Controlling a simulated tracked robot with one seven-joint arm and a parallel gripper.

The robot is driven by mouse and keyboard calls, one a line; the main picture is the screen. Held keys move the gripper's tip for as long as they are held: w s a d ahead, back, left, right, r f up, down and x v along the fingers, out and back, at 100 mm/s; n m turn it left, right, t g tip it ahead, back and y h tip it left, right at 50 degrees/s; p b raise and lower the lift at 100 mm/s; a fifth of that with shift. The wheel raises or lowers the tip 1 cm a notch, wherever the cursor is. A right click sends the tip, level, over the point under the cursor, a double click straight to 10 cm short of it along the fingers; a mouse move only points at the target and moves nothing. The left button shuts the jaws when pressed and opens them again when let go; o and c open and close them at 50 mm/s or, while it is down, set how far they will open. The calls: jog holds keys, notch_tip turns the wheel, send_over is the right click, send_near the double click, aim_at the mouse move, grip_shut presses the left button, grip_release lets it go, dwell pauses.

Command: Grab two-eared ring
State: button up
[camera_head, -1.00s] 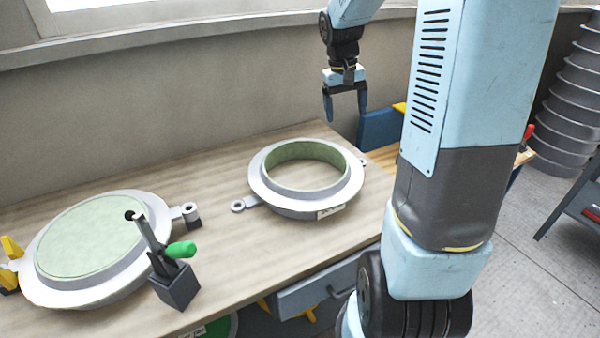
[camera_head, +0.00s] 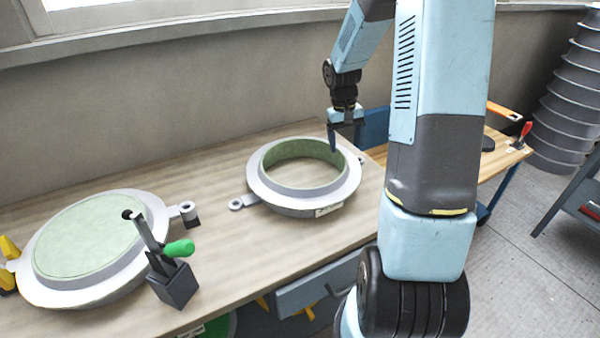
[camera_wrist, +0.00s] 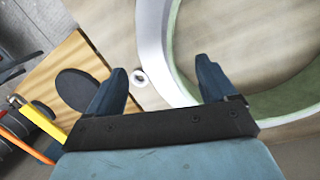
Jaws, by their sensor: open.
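The two-eared ring (camera_head: 318,211) lies flat on the wooden bench, a grey flanged ring with a green inner wall and a pale label on its front. One ear (camera_head: 237,203) points left, and the other ear (camera_head: 362,160) shows at its far right. My gripper (camera_head: 333,150) is open and empty above the ring's far right part. In the wrist view my gripper's fingers (camera_wrist: 160,85) are spread, with the ring's rim (camera_wrist: 152,40) and one ear (camera_wrist: 140,77) showing between and beyond them. The gap between the fingertips and the ring is hard to judge.
A larger mould disc (camera_head: 90,240) with a green face sits on the bench at the left. A dark clamp with a green handle (camera_head: 180,248) stands at its right edge. Bare bench (camera_head: 250,245) lies between them. A second wooden table (camera_head: 500,155) with tools stands at the right.

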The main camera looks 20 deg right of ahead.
aim_at(349, 161)
jog(key=shift+s+d+f, duration=0.15)
jog(key=shift+f, duration=0.75)
jog(key=shift+s+d+f, duration=0.1)
jog(key=shift+s+f, duration=0.1)
jog(key=shift+f, duration=0.7)
jog(key=shift+s+d+f, duration=0.15)
jog(key=shift+f, duration=0.75)
grip_shut()
